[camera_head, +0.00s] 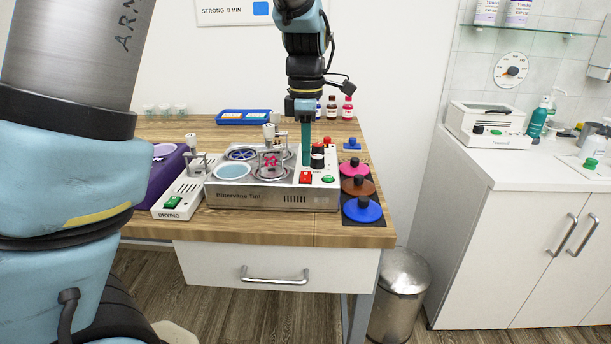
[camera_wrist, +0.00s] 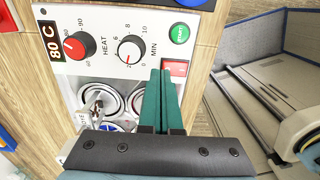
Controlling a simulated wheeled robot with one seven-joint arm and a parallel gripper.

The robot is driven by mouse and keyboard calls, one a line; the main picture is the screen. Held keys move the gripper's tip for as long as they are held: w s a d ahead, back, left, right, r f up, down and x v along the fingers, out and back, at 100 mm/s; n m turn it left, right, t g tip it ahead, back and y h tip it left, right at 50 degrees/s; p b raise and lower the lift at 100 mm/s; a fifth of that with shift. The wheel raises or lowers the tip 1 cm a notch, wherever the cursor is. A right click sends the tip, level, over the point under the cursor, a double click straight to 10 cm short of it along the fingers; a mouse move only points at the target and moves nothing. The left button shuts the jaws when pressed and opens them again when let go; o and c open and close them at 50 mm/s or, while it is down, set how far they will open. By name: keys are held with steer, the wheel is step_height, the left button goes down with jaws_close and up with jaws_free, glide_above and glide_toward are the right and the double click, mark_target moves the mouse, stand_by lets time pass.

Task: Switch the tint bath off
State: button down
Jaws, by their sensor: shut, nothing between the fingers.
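The tint bath (camera_head: 265,197) is a white and steel machine with round wells on the wooden table. Its panel carries a red switch (camera_head: 306,178) and a round green button (camera_head: 328,180). In the wrist view the red switch (camera_wrist: 176,68) is partly hidden by my fingers; the green button (camera_wrist: 180,34) lies beyond it. A red heat knob (camera_wrist: 75,45), a black minute knob (camera_wrist: 129,50) and an "80 C" sign (camera_wrist: 51,40) are also there. My gripper (camera_head: 306,164) is shut and empty, pointing down, with its tips close by the red switch. I cannot tell whether they touch.
A drying unit (camera_head: 178,196) with a green switch stands left of the bath. Knobbed pink, brown and blue discs (camera_head: 361,209) lie on its right. A blue tray (camera_head: 243,117) and small bottles (camera_head: 347,108) stand behind. A metal bin (camera_head: 404,278) is on the floor.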

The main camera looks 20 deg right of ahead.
steer(key=shift+f+b, duration=0.35)
steer(key=shift+f, duration=0.5)
stand_by(0.3)
step_height(320, 180, up, 7)
steer(key=p, duration=0.7)
steer(key=shift+a, duration=0.1)
stand_by(0.6)
